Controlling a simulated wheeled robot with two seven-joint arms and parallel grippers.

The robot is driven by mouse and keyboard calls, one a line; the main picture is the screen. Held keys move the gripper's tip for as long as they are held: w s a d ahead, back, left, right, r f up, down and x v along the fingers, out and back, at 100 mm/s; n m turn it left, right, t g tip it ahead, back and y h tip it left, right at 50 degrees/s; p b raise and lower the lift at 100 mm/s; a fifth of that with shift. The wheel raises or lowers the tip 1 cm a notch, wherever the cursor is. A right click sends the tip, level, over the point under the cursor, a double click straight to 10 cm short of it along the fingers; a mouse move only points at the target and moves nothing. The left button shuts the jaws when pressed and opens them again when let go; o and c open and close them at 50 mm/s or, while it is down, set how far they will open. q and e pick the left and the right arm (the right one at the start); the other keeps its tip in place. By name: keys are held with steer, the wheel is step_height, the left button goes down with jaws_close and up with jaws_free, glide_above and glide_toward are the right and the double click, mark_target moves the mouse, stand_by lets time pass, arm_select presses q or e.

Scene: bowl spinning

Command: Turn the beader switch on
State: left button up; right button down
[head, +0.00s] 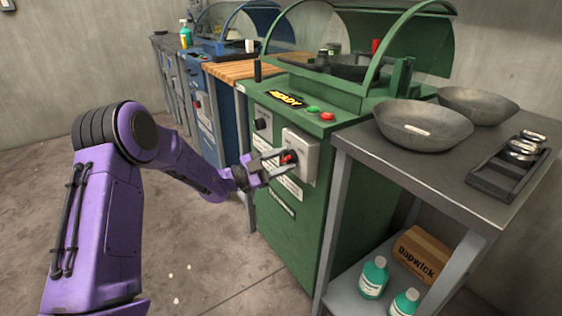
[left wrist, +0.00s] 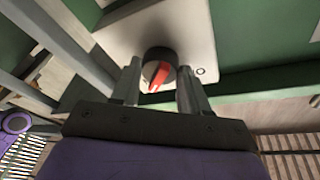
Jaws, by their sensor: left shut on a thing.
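The green machine (head: 290,226) stands in the middle of the head view, with a light grey switch plate (head: 306,145) on its front. A rotary switch knob (head: 289,157), black with a red grip bar, sits on that plate. The knob also shows in the left wrist view (left wrist: 158,72), its red bar tilted slightly, with a circle mark on the plate to its right. My left gripper (head: 279,160) is at the plate, its two fingers on either side of the knob and shut on it. The fingers also show in the left wrist view (left wrist: 158,86). My right gripper is not in view.
A green button (head: 313,109) and a red button (head: 327,116) sit on top of the machine's front. A metal table (head: 370,150) at right holds two metal bowls (head: 423,124) and a dark tray (head: 487,184). Open concrete floor (head: 190,250) lies in front.

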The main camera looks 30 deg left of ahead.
arm_select(q)
steer(key=o, duration=1.1)
steer(key=shift+c, duration=0.2)
steer(key=v, duration=1)
steer(key=shift+s+a+p, duration=0.2)
steer(key=shift+s+p, duration=0.05)
steer(key=shift+p, duration=0.2)
